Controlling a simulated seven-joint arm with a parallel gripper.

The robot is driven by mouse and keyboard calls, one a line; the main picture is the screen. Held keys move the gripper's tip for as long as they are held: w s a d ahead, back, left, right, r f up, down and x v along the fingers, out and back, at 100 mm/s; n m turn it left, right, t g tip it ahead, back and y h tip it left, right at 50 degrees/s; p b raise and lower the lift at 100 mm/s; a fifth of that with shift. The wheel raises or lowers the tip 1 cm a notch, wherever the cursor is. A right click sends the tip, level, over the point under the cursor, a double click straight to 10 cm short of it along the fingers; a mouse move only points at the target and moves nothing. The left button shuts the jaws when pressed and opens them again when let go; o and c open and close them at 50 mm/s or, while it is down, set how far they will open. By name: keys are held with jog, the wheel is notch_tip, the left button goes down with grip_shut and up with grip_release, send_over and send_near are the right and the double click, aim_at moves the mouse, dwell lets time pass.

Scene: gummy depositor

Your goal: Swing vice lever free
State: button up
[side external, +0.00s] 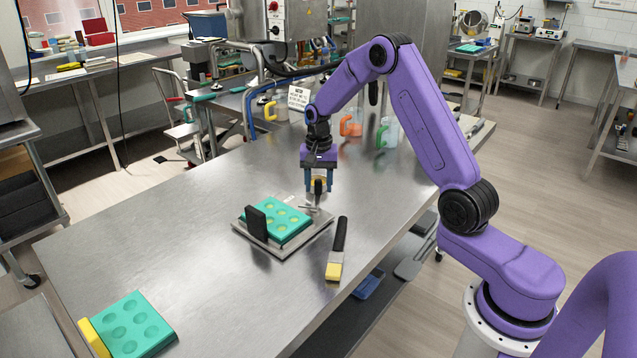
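The vice (287,249) is a flat metal plate on the steel table. A teal mould (277,232) with round cavities sits in it, and a black upright pad (256,222) stands at its front left. A small metal lever part (312,206) shows at the vice's back right corner, below my gripper. My gripper (319,187) points down over that corner, with its blue fingers on either side of a small dark and yellowish piece. Whether this piece is the lever's handle, and whether the fingers press on it, is too small to tell.
A brush (338,249) with a black handle lies right of the vice. Another teal mould (130,323) with a yellow end lies at the table's front left. Jugs with orange (351,124), green (387,133) and yellow (271,111) handles and a sign (299,98) stand behind.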

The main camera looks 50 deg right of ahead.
aim_at(319, 181)
notch_tip(319, 181, up, 18)
jog(key=shift+f, duration=0.25)
dwell(0.4)
jog(key=shift+a, duration=0.1)
jog(key=s+a+f+n, duration=0.1)
jog(key=s+a+n, duration=1.1)
jog(key=a, duration=0.5)
jog(key=s+f+n, duration=0.2)
jog(key=s+n, duration=0.3)
jog(key=s, duration=0.7)
jog(key=s+f+n, duration=0.3)
jog(key=s+n, duration=0.3)
jog(key=s, duration=0.6)
jog(key=shift+s+a, duration=0.3)
jog(key=shift+a, duration=0.1)
jog(key=shift+f, duration=0.1)
